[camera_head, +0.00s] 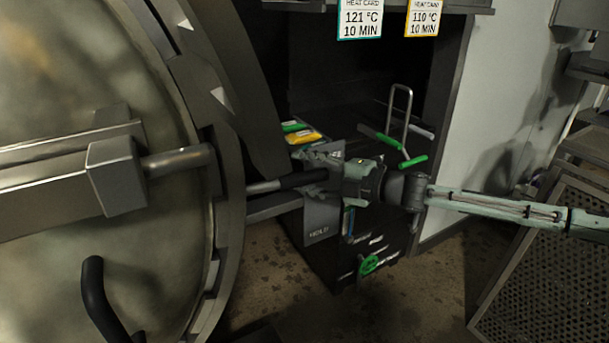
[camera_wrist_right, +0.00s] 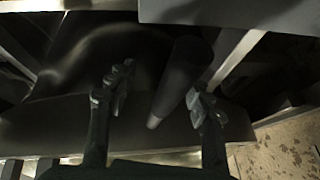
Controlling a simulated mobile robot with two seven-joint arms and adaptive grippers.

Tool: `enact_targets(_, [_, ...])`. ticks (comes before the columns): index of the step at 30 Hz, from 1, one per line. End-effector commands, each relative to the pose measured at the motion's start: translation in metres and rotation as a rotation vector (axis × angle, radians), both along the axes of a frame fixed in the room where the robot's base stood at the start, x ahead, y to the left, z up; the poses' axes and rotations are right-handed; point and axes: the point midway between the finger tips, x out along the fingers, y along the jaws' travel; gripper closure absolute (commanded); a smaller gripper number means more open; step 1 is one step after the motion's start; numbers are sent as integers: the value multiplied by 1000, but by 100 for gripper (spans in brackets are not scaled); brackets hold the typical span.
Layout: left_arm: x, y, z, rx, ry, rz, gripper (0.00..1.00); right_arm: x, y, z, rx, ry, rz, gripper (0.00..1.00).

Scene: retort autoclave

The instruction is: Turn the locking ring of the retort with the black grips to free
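The retort's round door (camera_head: 60,240) fills the left of the head view, with the grey locking ring (camera_head: 232,215) around its edge. White triangle marks show on the ring's upper part. A metal bar with a black grip (camera_head: 303,180) sticks out to the right from the ring. My right gripper (camera_head: 318,164) is at the end of this grip. In the right wrist view the black grip (camera_wrist_right: 182,78) lies between the two fingers of the open gripper (camera_wrist_right: 160,98), with gaps visible beside it. Whether the fingers touch it cannot be told. My left gripper is out of view.
A curved black handle (camera_head: 98,300) is at the lower left, in front of the door. Behind my gripper stands a dark cabinet with green-handled items (camera_head: 388,140) and a green wheel (camera_head: 369,265). Heat cards (camera_head: 360,18) hang above. A perforated rack (camera_head: 550,265) stands at right.

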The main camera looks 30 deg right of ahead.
Motion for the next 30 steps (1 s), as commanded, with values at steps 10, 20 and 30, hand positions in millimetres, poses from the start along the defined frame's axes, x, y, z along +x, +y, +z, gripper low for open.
enact_targets(10, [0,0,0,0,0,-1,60,-3,-3,0,-1,0,-3,53])
enact_targets(20, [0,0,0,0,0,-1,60,-29,-18,0,0,7,-4,53])
enact_targets(30, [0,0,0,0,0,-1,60,-53,-32,3,2,8,-3,53])
